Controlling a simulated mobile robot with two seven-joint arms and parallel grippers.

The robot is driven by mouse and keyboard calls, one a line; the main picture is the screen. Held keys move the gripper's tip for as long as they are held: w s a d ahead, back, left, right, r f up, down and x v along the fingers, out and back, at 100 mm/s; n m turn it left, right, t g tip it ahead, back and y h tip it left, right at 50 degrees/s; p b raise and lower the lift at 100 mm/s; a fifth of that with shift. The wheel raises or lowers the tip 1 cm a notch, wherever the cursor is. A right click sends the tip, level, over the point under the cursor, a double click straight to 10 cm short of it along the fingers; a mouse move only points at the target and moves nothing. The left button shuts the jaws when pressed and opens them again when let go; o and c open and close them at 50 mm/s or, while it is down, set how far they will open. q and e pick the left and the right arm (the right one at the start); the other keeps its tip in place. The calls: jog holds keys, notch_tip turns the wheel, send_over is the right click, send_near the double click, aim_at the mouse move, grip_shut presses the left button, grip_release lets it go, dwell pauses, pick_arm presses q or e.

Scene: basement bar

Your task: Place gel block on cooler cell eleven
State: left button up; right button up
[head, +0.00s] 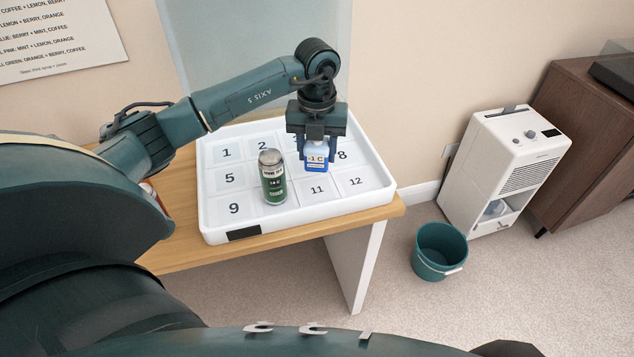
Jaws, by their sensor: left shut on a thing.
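A white cooler tray (216,231) with numbered cells stands on the wooden table. My left gripper (318,150) points down over the tray and is shut on the gel block (316,167), a blue and white block with a "-1 C" label. The block shows over the area of cell 7, just behind the bare number of cell eleven (317,190). I cannot tell whether its underside touches the tray. My right gripper is not in view.
Cells 9 and 12 look empty. The wooden table (185,245) ends just right of the tray. A teal bucket (439,250) and a white dehumidifier-like appliance (500,165) stand on the floor to the right, near a brown cabinet (580,130).

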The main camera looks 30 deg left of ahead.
pick_arm(q)
notch_tip(320, 180, down, 8)
jog(key=shift+r, duration=0.2)
